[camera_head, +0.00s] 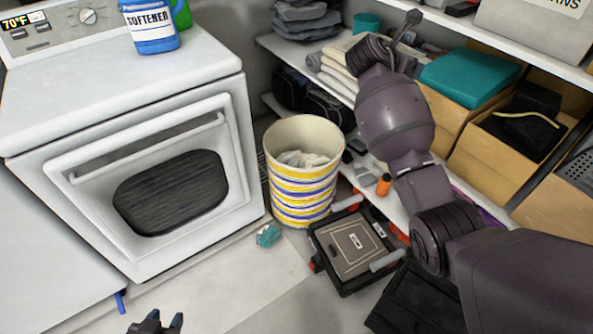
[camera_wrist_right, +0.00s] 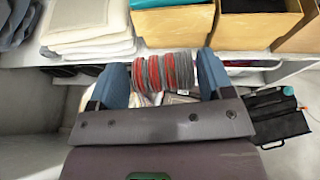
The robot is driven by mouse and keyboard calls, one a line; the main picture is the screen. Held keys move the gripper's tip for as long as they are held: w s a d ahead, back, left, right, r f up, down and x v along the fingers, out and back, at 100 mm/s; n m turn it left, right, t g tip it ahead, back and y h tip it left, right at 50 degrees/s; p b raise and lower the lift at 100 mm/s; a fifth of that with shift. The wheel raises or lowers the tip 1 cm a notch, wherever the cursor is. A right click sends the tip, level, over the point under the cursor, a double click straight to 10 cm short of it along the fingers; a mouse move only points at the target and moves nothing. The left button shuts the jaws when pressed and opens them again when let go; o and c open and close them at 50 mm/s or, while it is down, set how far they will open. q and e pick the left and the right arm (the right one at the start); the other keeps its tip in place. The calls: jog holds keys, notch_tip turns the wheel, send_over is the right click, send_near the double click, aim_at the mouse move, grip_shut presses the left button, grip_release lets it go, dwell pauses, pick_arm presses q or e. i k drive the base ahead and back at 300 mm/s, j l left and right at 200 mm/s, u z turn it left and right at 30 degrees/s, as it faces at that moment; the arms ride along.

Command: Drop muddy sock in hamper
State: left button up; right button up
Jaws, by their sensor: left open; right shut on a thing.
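The hamper (camera_head: 300,195) is a round basket with yellow, white and blue stripes. It stands on the floor between the white machine and the shelving, with pale cloth inside. In the right wrist view, my right gripper (camera_wrist_right: 158,85) is shut on a red-and-grey striped bundle, apparently the sock (camera_wrist_right: 165,71), held between its blue fingers. I cannot make out mud on it. My left gripper (camera_head: 155,323) is open and empty at the bottom edge.
A white front-loading machine (camera_head: 225,85) stands left of the hamper, with a softener jug (camera_head: 150,25) on top. Shelves at right hold folded towels (camera_head: 338,68) and cardboard boxes (camera_head: 490,160). A black toolbox (camera_head: 350,250) and a small teal object (camera_head: 268,236) lie on the floor near the hamper.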

aim_at(303, 164)
jog(key=i+j+u, duration=0.2)
jog(key=i+j, duration=0.3)
jog(key=i+j+u, duration=0.2)
jog(key=i+j, duration=0.15)
jog(key=i, duration=0.3)
